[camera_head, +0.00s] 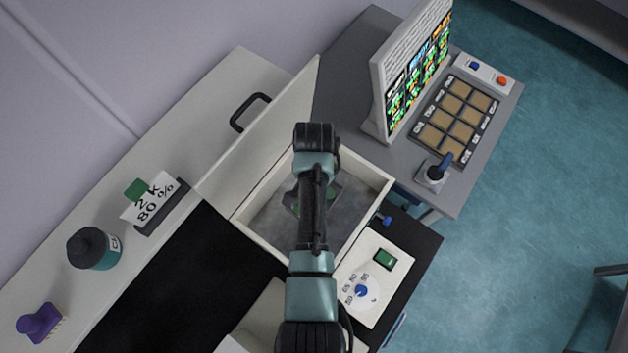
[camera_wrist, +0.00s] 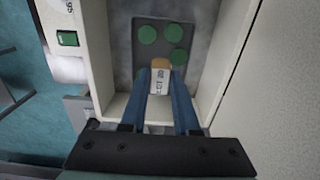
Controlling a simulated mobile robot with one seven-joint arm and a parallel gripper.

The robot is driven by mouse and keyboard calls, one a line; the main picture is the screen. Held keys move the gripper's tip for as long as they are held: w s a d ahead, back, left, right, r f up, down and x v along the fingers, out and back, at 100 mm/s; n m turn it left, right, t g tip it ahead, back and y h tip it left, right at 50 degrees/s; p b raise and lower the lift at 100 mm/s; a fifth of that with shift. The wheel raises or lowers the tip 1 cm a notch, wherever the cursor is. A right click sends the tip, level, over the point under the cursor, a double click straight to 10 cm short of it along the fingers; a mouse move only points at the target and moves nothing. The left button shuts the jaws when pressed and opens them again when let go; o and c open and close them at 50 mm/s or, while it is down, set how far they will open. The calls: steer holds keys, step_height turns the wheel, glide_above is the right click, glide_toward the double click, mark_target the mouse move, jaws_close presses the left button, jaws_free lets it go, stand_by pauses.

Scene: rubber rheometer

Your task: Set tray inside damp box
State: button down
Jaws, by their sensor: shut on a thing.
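The damp box (camera_head: 369,214) is a cream, open-topped box with a grey floor. Its lid (camera_head: 268,135) with a black handle stands open at the upper left in the head view. The tray (camera_wrist: 160,47) is a dark grey plate with several green discs and a white-and-tan labelled block. It lies between the box's walls in the wrist view. My gripper (camera_wrist: 160,88) is shut on the tray's block with its blue fingers. In the head view my arm covers the gripper and most of the tray. Whether the tray touches the floor I cannot tell.
A control panel with a blue knob (camera_head: 361,291) is beside the box. A monitor (camera_head: 413,70) and sample pad (camera_head: 455,118) stand at the upper right. A dark bottle (camera_head: 94,249), a purple brush (camera_head: 40,323) and a humidity card (camera_head: 152,199) are on the left ledge.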

steer(key=shift+f+b, duration=4.1)
steer(key=shift+f, duration=1.4)
steer(key=c, duration=0.6)
jaws_free()
steer(key=shift+r, duration=0.1)
step_height(320, 180, up, 6)
steer(key=p, duration=0.6)
